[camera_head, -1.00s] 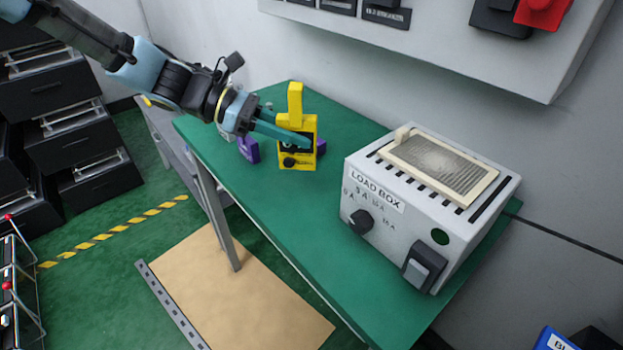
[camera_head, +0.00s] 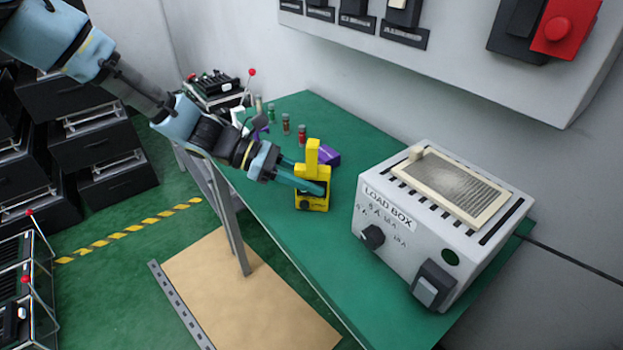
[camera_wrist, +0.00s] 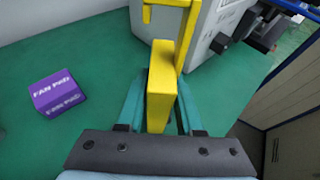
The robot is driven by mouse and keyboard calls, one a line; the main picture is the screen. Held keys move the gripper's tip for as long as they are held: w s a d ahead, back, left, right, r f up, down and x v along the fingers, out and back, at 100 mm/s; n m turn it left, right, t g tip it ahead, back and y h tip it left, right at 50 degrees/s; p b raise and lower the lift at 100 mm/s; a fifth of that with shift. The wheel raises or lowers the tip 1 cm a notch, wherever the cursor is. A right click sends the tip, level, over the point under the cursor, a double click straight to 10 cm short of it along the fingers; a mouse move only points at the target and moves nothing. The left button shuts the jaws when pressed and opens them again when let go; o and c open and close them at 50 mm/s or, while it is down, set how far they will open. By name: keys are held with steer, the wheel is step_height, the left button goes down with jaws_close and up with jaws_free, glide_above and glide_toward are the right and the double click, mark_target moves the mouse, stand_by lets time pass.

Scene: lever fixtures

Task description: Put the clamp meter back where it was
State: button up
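The yellow clamp meter (camera_head: 313,198) is upright at the left part of the green table (camera_head: 345,255), near its front edge. It has a dark dial and a yellow jaw on top. My gripper (camera_head: 306,182) reaches it from the left, with its teal fingers across its body. In the wrist view the clamp meter (camera_wrist: 161,88) lies between the two fingers, which are shut on it. Whether its bottom touches the table cannot be told.
A purple fan pad (camera_head: 327,156) sits just behind the clamp meter; its label shows in the wrist view (camera_wrist: 57,92). Several small cylinders (camera_head: 286,124) stand at the back left. The load box (camera_head: 430,225) fills the table's right. Green tabletop between is clear.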

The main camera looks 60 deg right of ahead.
steer(key=o, duration=0.3)
steer(key=shift+o, duration=0.2)
steer(key=b+v, duration=0.3)
steer(key=v, duration=0.9)
steer(key=shift+a, duration=0.15)
steer(key=w+a+f+m+t+y, duration=0.2)
steer(key=w+a+t, duration=0.3)
steer(key=a, duration=0.7)
steer(key=w+a+f+m+t+y, duration=0.15)
steer(key=w+a+t, duration=0.25)
steer(key=w+a, duration=0.6)
steer(key=a+r+m+t+y, duration=0.1)
steer(key=a+r+t, duration=0.1)
steer(key=a, duration=0.8)
steer(key=a+r+m+t+y, duration=0.1)
steer(key=a+m+t, duration=0.1)
steer(key=a, duration=0.9)
steer(key=shift+s+r+t, duration=0.2)
steer(key=shift+r+t, duration=0.1)
steer(key=shift+r, duration=0.1)
